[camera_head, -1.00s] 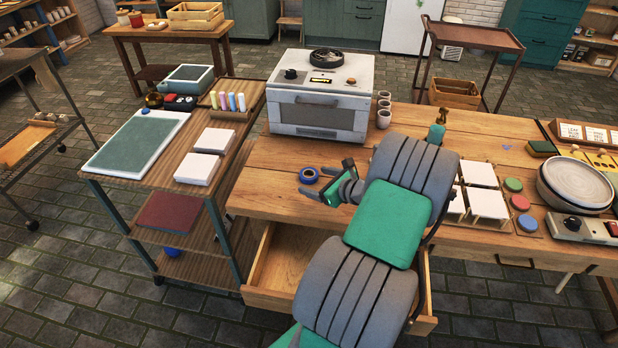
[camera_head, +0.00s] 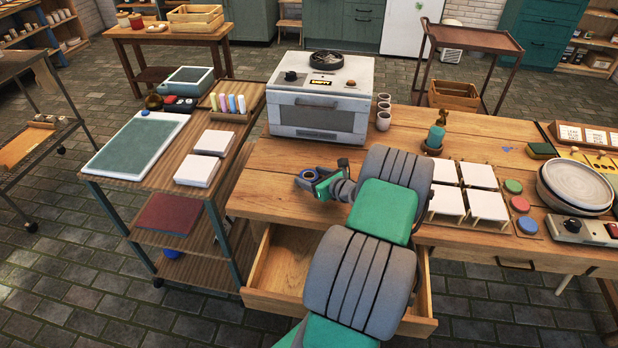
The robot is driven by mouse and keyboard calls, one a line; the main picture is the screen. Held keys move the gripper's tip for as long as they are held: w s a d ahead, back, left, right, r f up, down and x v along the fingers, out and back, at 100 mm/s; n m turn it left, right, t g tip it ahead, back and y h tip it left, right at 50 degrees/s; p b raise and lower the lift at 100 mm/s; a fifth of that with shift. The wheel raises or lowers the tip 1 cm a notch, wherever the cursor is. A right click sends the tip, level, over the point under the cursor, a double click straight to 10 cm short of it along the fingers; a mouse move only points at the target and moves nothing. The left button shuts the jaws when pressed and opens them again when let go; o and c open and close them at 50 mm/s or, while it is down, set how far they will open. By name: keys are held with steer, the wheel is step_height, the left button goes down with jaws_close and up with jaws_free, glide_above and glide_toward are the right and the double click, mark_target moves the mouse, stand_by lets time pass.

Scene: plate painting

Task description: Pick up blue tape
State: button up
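The blue tape (camera_head: 309,174), a small ring, lies on the left part of the wooden worktable (camera_head: 268,192), in front of the white oven. My gripper (camera_head: 304,181), green and grey, is at the tape, reaching in from the right. Its dark fingers are close against or around the ring and hide part of it. The view is too small to tell whether the fingers are closed on the tape. The tape looks to be still at table height.
An open drawer (camera_head: 272,272) juts out below my arm. The white oven (camera_head: 320,97) stands behind the tape, with small cups (camera_head: 383,121) beside it. A shelf cart (camera_head: 150,185) stands close on the left. White stands (camera_head: 487,206) are on the right.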

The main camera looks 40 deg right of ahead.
steer(key=c, duration=1.1)
